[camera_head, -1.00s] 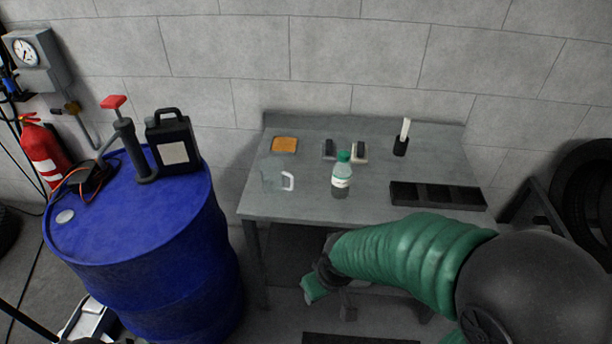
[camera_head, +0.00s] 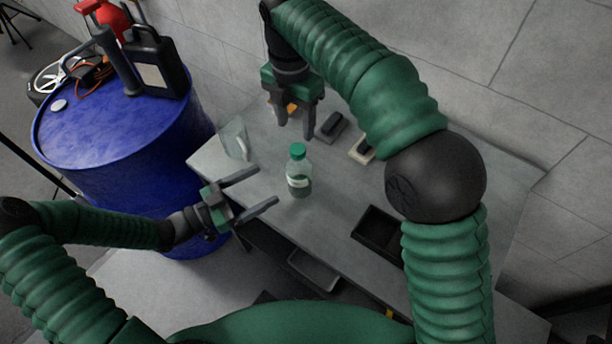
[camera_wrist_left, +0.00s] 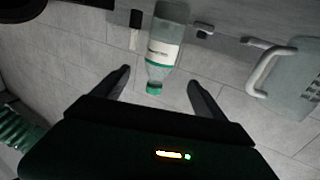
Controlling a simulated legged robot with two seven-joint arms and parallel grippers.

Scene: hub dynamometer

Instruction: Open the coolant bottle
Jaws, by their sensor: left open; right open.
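The coolant bottle (camera_head: 299,180) is clear with a green cap (camera_head: 297,151) and a white label. It stands upright on the grey table, with its cap on. My left gripper (camera_head: 268,187) is open to the left of the bottle, its fingers pointing at it. In the left wrist view, the bottle (camera_wrist_left: 163,50) appears upside down between and beyond the open fingertips (camera_wrist_left: 158,80), apart from them. My right gripper (camera_head: 295,132) is open, pointing down above and behind the bottle, close to the cap in the picture. Neither gripper visibly touches the bottle.
A clear jug (camera_head: 235,140) stands left of the bottle, and its white handle also shows in the left wrist view (camera_wrist_left: 268,68). Dark and pale blocks (camera_head: 331,126) lie behind. A black compartment tray (camera_head: 377,234) is at right. A blue drum (camera_head: 115,150) stands left of the table.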

